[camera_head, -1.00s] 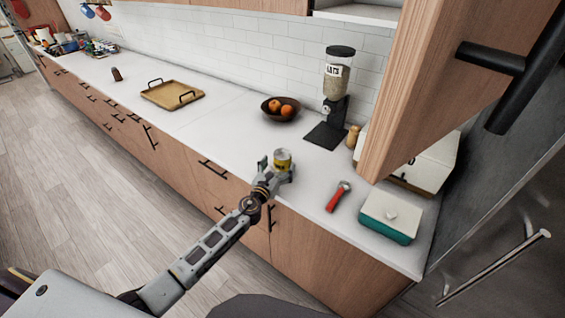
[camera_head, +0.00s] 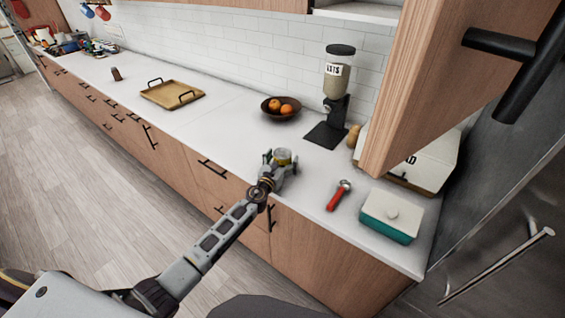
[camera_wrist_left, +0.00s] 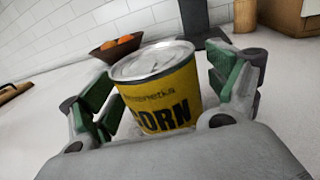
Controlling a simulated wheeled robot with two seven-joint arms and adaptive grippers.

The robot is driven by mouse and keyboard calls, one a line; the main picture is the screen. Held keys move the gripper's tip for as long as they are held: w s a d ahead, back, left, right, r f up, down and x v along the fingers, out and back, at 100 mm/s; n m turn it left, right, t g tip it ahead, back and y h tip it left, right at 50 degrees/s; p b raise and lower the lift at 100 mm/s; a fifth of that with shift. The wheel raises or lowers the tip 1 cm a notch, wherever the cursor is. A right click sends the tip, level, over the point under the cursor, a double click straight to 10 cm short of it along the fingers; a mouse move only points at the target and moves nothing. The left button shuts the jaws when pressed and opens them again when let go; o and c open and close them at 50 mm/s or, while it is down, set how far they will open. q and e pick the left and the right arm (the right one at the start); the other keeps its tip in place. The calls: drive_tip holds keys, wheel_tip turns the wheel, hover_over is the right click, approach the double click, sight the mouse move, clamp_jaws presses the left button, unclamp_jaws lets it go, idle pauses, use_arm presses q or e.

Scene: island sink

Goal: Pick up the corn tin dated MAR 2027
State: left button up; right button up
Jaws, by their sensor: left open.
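A yellow corn tin (camera_wrist_left: 160,90) with a silver lid stands on the white counter. The left wrist view shows part of its label, "ORN"; no date is readable. In the head view only the upper part of the tin (camera_head: 283,154) shows above my gripper. My left gripper (camera_head: 281,166) is open, with its green-padded fingers on either side of the tin. In the left wrist view the fingers (camera_wrist_left: 168,95) flank the tin, with a gap on the right; contact on the left cannot be told. My right gripper is not in view.
A bowl of oranges (camera_head: 280,108) and a dispenser (camera_head: 336,85) stand behind the tin. A red-handled tool (camera_head: 338,196) and a teal, white-lidded box (camera_head: 391,217) lie to the right. A wooden tray (camera_head: 172,95) is at left. An open cabinet door (camera_head: 425,80) hangs at right.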

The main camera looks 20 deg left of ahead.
sight(283, 152)
use_arm(q)
drive_tip(key=shift+w, duration=0.15)
idle(0.3)
drive_tip(key=shift+r, duration=0.1)
drive_tip(key=c, duration=1.4)
drive_tip(key=shift+r, duration=0.1)
drive_tip(key=shift+r+p, duration=2.15)
drive_tip(key=shift+r, duration=0.55)
wheel_tip(283, 152, up, 2)
drive_tip(key=shift+p, duration=0.55)
drive_tip(key=shift+r, duration=1.2)
